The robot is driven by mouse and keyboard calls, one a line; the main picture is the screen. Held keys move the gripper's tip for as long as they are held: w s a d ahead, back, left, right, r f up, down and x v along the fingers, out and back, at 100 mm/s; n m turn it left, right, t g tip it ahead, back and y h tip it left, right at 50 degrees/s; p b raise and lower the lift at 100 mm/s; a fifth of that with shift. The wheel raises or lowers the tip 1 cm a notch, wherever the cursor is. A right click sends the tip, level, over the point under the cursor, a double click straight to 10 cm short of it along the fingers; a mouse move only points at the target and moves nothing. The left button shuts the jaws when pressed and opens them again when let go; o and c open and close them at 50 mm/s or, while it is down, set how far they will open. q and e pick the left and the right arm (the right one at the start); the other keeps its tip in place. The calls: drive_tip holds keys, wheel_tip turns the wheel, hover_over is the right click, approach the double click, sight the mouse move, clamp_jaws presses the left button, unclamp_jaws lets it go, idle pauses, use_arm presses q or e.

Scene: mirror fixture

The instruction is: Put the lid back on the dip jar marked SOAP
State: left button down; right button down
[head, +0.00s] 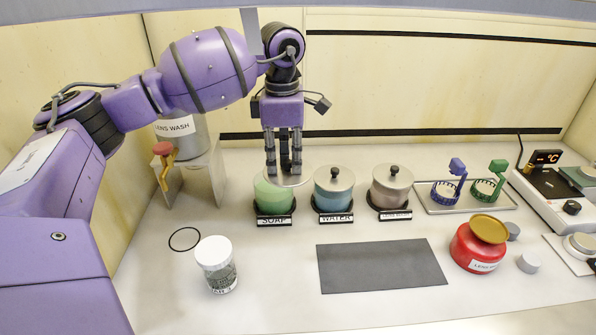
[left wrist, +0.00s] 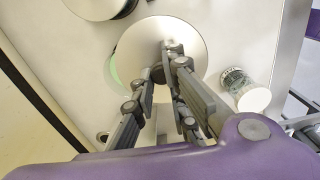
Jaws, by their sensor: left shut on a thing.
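My left gripper (head: 285,171) is shut on the dark knob of a round metal lid (head: 302,181), pointing down at the SOAP jar. The SOAP jar (head: 272,198) holds green liquid and stands in a black holder with a SOAP label (head: 274,221). The lid sits over the back right of the jar's mouth, off centre. In the left wrist view the lid (left wrist: 190,42) hides most of the jar, and a strip of green (left wrist: 111,66) shows beside its left edge. I cannot tell whether lid and rim touch. My right gripper is not in view.
The lidded WATER jar (head: 333,193) and another lidded jar (head: 391,188) stand close on the right. A white-capped jar (head: 216,266), black ring (head: 184,239), grey mat (head: 382,267) and red container (head: 478,247) lie in front. A LENS WASH container (head: 178,130) stands behind left.

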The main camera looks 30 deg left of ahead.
use_arm(q)
drive_tip(key=w+a+n, duration=0.3)
drive_tip(key=a+n, duration=0.3)
drive_tip(key=n, duration=0.9)
wheel_tip(320, 180, down, 7)
drive_tip(key=b, duration=0.1)
drive_tip(key=shift+w+a+b, duration=0.2)
drive_tip(key=shift+b, duration=0.1)
drive_tip(key=shift+r, duration=0.1)
idle(0.9)
drive_tip(key=shift+f+p, duration=0.2)
drive_tip(key=shift+p, duration=0.1)
idle(0.6)
